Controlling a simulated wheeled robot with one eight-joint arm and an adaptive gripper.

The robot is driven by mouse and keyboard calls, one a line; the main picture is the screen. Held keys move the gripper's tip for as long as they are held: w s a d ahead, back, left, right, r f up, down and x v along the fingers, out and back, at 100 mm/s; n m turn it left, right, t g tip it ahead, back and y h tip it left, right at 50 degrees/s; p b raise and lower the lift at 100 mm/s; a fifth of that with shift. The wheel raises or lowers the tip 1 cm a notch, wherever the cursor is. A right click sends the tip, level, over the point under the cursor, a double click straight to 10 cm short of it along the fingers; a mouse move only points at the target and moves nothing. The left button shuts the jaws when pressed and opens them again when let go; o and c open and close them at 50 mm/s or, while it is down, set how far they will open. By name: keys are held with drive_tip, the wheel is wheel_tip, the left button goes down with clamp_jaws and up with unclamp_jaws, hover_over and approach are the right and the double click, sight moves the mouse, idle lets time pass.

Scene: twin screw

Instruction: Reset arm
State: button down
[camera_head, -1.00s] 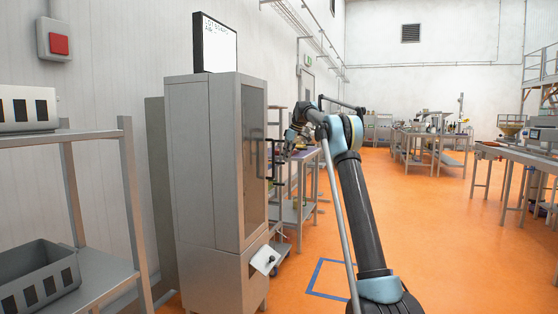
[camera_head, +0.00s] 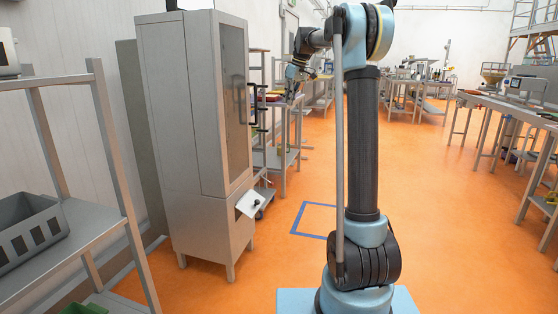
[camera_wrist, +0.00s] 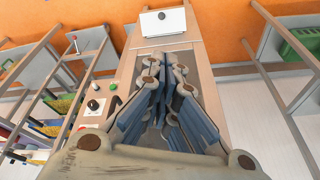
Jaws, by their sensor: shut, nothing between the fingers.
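My arm stands nearly upright in the right half of the head view. Its forearm reaches back toward the tall grey cabinet (camera_head: 168,110). My gripper (camera_head: 296,72) is small there, to the right of the cabinet's dark door handles (camera_head: 254,105) and apart from them. In the wrist view my gripper (camera_wrist: 167,85) shows its blue fingers shut with nothing held. The cabinet front fills the middle behind the fingers, with its white angled panel (camera_wrist: 164,21) at the top.
A metal rack with a grey crate (camera_head: 30,232) stands at the left. Work tables (camera_head: 520,110) line the right side. A shelf table (camera_head: 285,150) stands beyond the cabinet. Orange floor (camera_head: 440,220) is open to the right of my arm.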

drive_tip(key=s+d+f+m, duration=0.2)
drive_tip(key=s+d+f, duration=0.1)
drive_tip(key=s, duration=0.7)
drive_tip(key=s+d+f+m+h, duration=0.1)
drive_tip(key=s+d+f, duration=0.2)
drive_tip(key=s, duration=0.6)
drive_tip(key=s+d+f+m, duration=0.2)
drive_tip(key=s+d+f, duration=0.1)
drive_tip(key=s, duration=0.7)
drive_tip(key=s+d+f+m+h, duration=0.1)
drive_tip(key=s+d+f+m, duration=0.1)
drive_tip(key=s+f, duration=0.9)
drive_tip(key=s+d+f+m, duration=0.2)
drive_tip(key=s+d+f, duration=0.1)
drive_tip(key=s+f, duration=0.8)
drive_tip(key=shift+s+d+f+m+h, duration=0.3)
drive_tip(key=shift+s+d+m+h, duration=0.1)
drive_tip(key=shift+s, duration=0.55)
